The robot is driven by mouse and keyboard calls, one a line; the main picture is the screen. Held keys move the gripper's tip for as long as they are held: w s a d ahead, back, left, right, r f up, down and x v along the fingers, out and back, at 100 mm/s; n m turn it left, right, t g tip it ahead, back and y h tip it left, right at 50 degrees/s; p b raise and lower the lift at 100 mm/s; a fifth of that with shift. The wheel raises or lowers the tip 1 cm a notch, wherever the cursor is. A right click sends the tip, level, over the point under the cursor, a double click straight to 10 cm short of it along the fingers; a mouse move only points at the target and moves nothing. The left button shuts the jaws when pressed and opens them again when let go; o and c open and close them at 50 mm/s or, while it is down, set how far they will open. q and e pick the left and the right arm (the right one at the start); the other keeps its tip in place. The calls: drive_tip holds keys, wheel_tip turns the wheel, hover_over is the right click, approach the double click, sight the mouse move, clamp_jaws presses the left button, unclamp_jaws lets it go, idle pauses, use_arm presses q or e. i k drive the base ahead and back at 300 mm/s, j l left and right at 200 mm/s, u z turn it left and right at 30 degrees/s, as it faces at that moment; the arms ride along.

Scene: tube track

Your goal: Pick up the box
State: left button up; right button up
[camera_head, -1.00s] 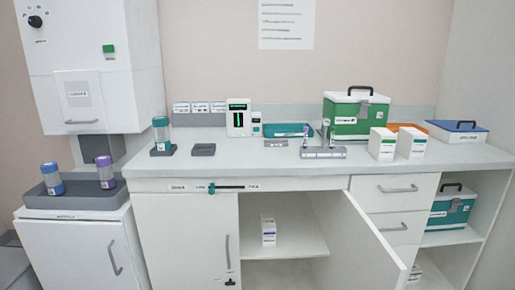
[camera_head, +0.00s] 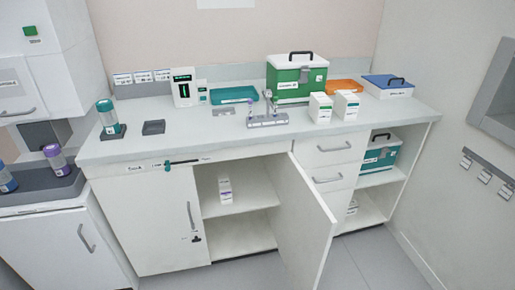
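Several boxes are in view, and I cannot tell which one the task means. A small white box with a purple band (camera_head: 225,190) stands upright on the shelf of the open lower cabinet. Two white cartons, a left one (camera_head: 320,108) and a right one (camera_head: 345,104), stand on the counter. Another small white box (camera_head: 352,207) sits low in the right-hand open compartment, partly hidden by the cabinet door. A green cool box with a white lid and black handle (camera_head: 296,79) stands at the back of the counter. Neither of my grippers is in view.
The open cabinet door (camera_head: 305,225) sticks out into the floor space. A teal cool box (camera_head: 381,152) sits on the right shelf. A tube rack (camera_head: 267,120) and a teal tray (camera_head: 234,95) are on the counter (camera_head: 200,128). Floor (camera_head: 375,265) shows free at lower right.

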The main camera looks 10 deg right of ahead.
sight(347, 105)
drive_tip(key=l+u, duration=0.1)
drive_tip(key=l, duration=0.5)
drive_tip(key=l+u, duration=0.1)
drive_tip(key=l, duration=0.45)
drive_tip(key=k+l+u, duration=0.15)
drive_tip(key=l, duration=0.4)
drive_tip(key=k+l+u, duration=0.1)
drive_tip(key=l, duration=0.45)
drive_tip(key=k+l+u, duration=0.1)
drive_tip(key=l, duration=0.5)
